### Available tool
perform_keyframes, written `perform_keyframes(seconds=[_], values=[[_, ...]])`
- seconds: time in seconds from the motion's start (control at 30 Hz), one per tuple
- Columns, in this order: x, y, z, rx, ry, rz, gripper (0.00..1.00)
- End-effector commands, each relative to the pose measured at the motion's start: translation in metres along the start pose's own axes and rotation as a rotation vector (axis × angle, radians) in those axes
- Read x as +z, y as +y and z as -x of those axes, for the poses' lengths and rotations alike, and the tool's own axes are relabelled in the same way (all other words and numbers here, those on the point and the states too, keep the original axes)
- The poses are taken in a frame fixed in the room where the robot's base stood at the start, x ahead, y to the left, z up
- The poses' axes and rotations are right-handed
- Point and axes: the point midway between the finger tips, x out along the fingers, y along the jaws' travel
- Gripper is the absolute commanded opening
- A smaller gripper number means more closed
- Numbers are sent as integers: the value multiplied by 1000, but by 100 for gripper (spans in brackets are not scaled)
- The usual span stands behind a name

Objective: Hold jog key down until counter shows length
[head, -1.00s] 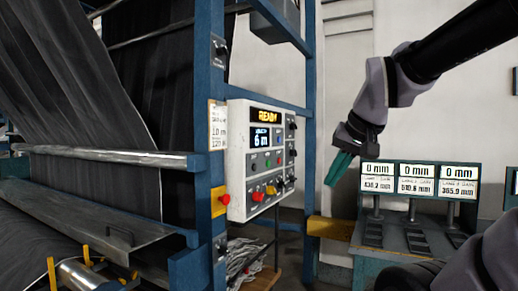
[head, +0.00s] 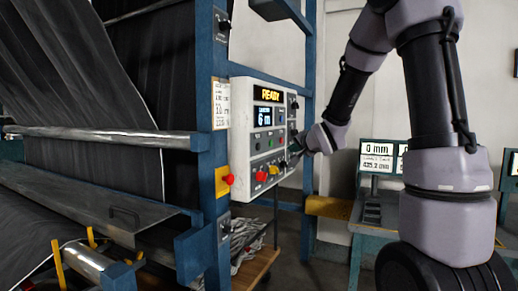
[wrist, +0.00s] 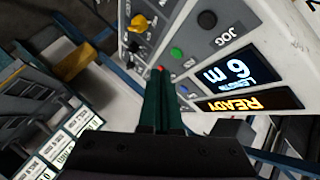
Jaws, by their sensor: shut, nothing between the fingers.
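The control panel (head: 262,140) is white and upright on a blue post. Its amber sign reads READY, and the length counter (head: 263,117) below reads 6 m, also in the wrist view (wrist: 228,73). In the wrist view the JOG label stands beside a dark round key (wrist: 207,19), with a green button (wrist: 176,53) and a small red one (wrist: 160,69) in the same row. My gripper (wrist: 163,76) is shut and empty, its green fingertips overlapping the red button's edge in view. I cannot tell whether they touch the panel. In the head view the hand is at the panel's right edge.
Red and yellow knobs (head: 261,176) sit low on the panel. A red button on a yellow box (head: 227,180) is on the post. Dark fabric (head: 90,100) hangs at the left. A bench with displays reading mm (head: 377,158) stands at the right.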

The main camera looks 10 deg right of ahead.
Motion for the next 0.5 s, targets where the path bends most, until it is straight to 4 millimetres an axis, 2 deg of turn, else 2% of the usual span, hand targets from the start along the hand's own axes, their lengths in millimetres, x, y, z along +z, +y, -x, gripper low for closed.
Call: perform_keyframes(seconds=[0.17, 0.5], values=[[7, -1, -14, -49, -8, -32, 0], [8, -2, -14, -55, -8, -34, 0]])
